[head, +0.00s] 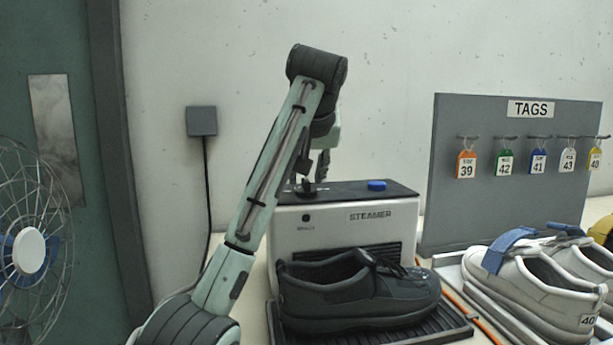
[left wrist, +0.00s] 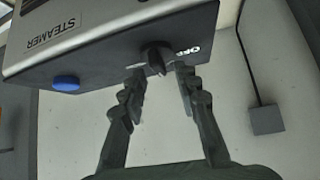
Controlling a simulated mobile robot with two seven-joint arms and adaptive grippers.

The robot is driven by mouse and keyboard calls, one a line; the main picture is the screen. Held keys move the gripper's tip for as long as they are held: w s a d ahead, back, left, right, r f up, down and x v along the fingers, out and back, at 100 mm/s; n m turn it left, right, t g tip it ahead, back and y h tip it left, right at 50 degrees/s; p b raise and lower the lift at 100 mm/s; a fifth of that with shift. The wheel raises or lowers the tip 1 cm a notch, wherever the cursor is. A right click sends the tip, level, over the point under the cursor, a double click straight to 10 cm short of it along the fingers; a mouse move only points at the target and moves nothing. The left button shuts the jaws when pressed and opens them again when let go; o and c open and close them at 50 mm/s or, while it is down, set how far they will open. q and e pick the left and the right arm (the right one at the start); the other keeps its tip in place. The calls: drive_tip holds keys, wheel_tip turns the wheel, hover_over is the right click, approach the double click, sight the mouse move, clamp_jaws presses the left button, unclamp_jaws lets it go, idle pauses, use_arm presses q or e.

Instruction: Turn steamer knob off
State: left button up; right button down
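The steamer (head: 345,228) is a pale box with a dark top, standing against the back wall. Its black knob (left wrist: 155,57) is on the dark top face near the "OFF" marking; in the head view the knob (head: 306,186) is small and partly hidden by my arm. My left gripper (head: 318,172) is over the left end of the steamer top, pointing down. In the left wrist view my left gripper (left wrist: 159,70) is open, with one fingertip on each side of the knob and a gap to it. My right gripper is not in view.
A blue button (head: 377,185) is on the steamer top, right of the knob. A dark shoe (head: 355,295) sits on a black tray in front. White shoes (head: 535,280) and a tag board (head: 510,215) stand at right. A fan (head: 30,250) is at far left.

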sight(307, 181)
use_arm(q)
wheel_tip(307, 181, up, 9)
drive_tip(key=shift+r, duration=0.15)
idle(0.4)
